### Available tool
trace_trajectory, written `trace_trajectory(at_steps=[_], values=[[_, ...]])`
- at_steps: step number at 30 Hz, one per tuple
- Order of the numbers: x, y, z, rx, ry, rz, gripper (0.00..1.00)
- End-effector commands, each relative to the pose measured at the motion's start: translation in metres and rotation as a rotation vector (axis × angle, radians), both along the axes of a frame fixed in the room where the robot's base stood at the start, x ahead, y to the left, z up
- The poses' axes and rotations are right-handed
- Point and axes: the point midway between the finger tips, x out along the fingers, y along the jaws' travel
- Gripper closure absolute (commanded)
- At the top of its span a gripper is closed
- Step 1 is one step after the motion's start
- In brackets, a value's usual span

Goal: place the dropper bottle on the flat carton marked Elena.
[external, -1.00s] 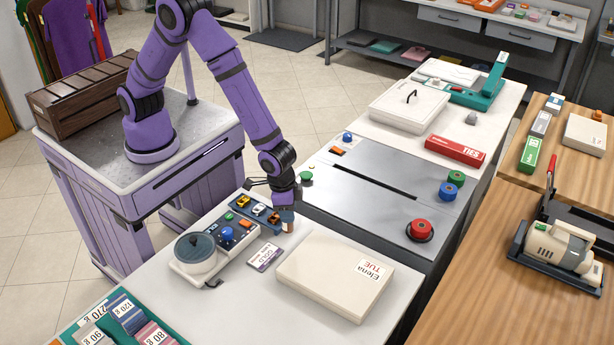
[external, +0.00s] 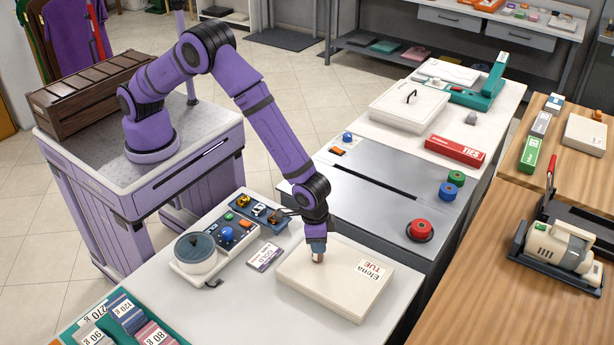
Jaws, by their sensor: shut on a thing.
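The flat carton (external: 318,281) is a wide cream box lying on the white counter. Its label reads "Elena" and "TUE" near its right end. My gripper (external: 317,246) points down over the carton's back left part. It is shut on the dropper bottle (external: 318,258), and only a small brownish part of the bottle shows below the fingers. The rest of the bottle is hidden. I cannot tell whether the bottle touches the carton's top.
Left of the carton lie a "GOLD" card (external: 265,257), a blue tray (external: 247,208) of small items and a control panel with a round grey-lidded pot (external: 195,247). A grey metal panel (external: 385,185) with coloured knobs is behind. The carton's top is otherwise bare.

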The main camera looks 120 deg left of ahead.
Motion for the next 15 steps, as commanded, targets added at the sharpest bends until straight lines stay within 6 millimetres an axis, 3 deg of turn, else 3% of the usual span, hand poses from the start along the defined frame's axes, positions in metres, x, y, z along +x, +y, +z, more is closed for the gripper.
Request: trace_trajectory(at_steps=[10, 11, 13, 15], values=[[0.0003, -0.0001, -0.0026, 0.000, -0.001, 0.000, 0.90], [0.0004, 0.0000, -0.0025, 0.000, -0.001, 0.000, 0.62], [0.0004, -0.0001, -0.0023, 0.000, -0.001, 0.000, 0.46], [0.0002, -0.0001, -0.0022, 0.000, -0.001, 0.000, 0.41]])
